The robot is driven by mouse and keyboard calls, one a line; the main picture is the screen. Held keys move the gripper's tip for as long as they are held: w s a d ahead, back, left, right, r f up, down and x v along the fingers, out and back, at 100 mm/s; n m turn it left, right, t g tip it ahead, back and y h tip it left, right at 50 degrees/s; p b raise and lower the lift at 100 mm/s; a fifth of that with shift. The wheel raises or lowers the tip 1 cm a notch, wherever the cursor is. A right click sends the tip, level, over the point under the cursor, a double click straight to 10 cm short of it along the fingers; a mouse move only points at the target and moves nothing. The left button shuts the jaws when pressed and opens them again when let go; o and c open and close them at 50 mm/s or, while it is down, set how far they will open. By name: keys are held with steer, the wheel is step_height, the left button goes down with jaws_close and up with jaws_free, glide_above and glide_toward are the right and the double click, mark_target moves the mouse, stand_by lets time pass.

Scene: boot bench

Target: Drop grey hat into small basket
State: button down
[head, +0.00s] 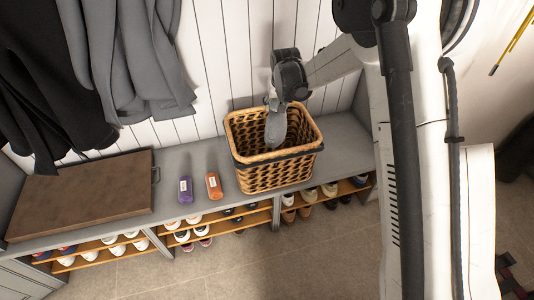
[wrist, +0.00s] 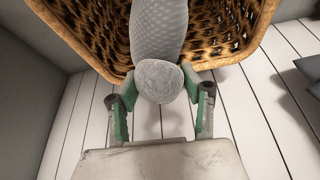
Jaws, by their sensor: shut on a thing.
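The small basket (head: 275,173) is woven wicker with a dark band and stands on the grey bench. The grey hat (head: 275,128) hangs from my gripper (head: 273,102) inside the basket's opening, its lower end below the rim. In the wrist view my gripper (wrist: 160,90) is shut on the bunched end of the grey hat (wrist: 158,35), with green-lined fingers on both sides. The basket (wrist: 100,45) surrounds the hanging part of the hat there. Whether the hat touches the basket floor is hidden.
A purple bottle (head: 185,189) and an orange bottle (head: 214,186) lie left of the basket on the bench (head: 165,215). A brown lid or board (head: 85,193) lies further left. Coats (head: 125,60) hang above. Shoes fill the shelves below. The bench is clear right of the basket.

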steer(key=shift+f, duration=0.3)
steer(key=c, duration=0.9)
jaws_free()
steer(key=shift+s+r, duration=0.1)
steer(key=shift+r, duration=0.05)
steer(key=v, duration=1.1)
steer(key=shift+r, duration=0.4)
steer(key=shift+s+d, duration=0.1)
steer(key=shift+s, duration=0.1)
